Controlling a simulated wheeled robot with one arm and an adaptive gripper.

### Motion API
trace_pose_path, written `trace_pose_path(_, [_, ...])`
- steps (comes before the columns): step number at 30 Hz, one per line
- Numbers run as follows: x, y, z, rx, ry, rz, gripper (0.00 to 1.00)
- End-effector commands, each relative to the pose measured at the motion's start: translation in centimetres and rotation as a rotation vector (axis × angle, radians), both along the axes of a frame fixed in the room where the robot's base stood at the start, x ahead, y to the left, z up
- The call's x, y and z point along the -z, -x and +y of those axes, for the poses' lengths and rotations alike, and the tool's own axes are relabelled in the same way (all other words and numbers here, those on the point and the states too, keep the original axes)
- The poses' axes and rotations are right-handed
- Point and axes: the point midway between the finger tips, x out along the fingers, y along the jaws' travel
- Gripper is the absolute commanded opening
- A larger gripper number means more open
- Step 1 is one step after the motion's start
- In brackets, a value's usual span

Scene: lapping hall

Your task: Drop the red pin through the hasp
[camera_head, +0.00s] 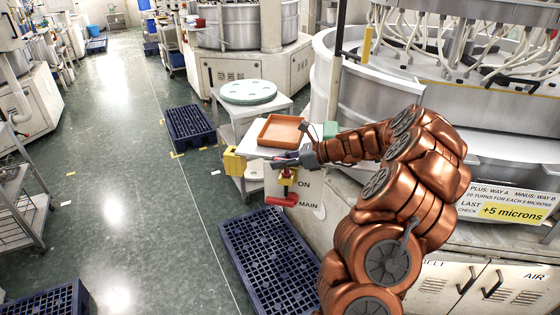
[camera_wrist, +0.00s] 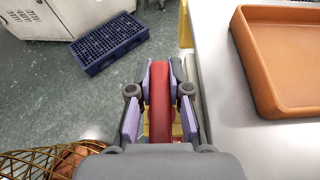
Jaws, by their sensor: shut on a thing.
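My gripper (camera_head: 284,162) is at the front of the machine, beside the small white table. In the wrist view, its purple-padded fingers (camera_wrist: 159,98) are shut on the red pin (camera_wrist: 160,90), which stands lengthwise between them. The pin is hardly visible in the head view. A yellow piece, likely the hasp (camera_head: 288,179), shows just below the fingers, with a red bar (camera_head: 282,201) under it near the ON and MAIN lettering. Yellow also shows behind the pin in the wrist view. I cannot tell whether the pin touches the hasp or lines up with its hole.
An orange tray (camera_head: 280,131) lies on the white table right behind my gripper. A yellow box (camera_head: 234,161) hangs at the table's left edge. A blue pallet (camera_head: 265,250) lies on the floor below, and another blue pallet (camera_head: 190,127) lies farther back.

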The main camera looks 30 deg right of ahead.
Motion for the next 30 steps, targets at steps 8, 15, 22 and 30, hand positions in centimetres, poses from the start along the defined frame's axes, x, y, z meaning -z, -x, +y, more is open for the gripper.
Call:
trace_pose_path(8, [0.57, 0.00, 0.02, 0.000, 0.000, 0.000, 0.00])
trace_pose_path(15, [0.51, 0.00, 0.02, 0.000, 0.000, 0.000, 0.41])
trace_pose_path(22, [0.54, 0.00, 0.02, -0.001, 0.000, 0.000, 0.47])
trace_pose_path(30, [0.10, 0.71, -0.73, 0.000, 0.002, -0.002, 0.47])
